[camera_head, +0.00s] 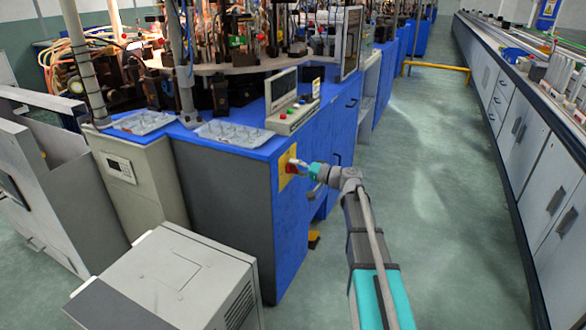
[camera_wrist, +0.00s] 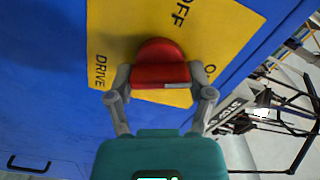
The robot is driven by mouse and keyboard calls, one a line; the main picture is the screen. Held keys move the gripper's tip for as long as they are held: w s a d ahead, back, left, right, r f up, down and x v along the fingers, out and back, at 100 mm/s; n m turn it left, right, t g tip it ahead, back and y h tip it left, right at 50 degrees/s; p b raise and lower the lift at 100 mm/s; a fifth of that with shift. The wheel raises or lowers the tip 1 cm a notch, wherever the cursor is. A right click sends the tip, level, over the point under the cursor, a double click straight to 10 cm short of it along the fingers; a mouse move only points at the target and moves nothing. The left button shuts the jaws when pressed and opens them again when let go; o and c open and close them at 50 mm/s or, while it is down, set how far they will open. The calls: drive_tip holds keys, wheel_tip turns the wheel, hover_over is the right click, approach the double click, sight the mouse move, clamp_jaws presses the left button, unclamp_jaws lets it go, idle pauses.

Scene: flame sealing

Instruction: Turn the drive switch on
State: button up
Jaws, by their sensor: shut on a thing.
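The drive switch (camera_wrist: 160,66) is a red knob on a yellow plate (camera_wrist: 115,35) marked DRIVE and OFF, with part of an O showing at the right. A pale mark on the knob is at its lower right edge. In the head view the yellow plate (camera_head: 288,165) is on the blue side of the machine. My gripper (camera_wrist: 162,86) has one finger on each side of the red knob and is shut on it.
A control box (camera_head: 292,116) with coloured buttons stands on the machine's blue top above the plate. A grey cabinet (camera_head: 175,280) stands at the lower left. The green floor aisle (camera_head: 430,160) to the right is clear. A black handle (camera_wrist: 28,165) shows at the lower left in the wrist view.

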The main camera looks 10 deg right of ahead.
drive_tip(key=m, duration=0.4)
drive_tip(key=shift+d+f+m, duration=0.15)
drive_tip(key=shift+d+m, duration=0.1)
drive_tip(key=shift+m, duration=0.15)
drive_tip(key=o, duration=1)
drive_tip(key=shift+o, duration=0.5)
drive_tip(key=shift+a, duration=0.1)
drive_tip(key=v, duration=1.2)
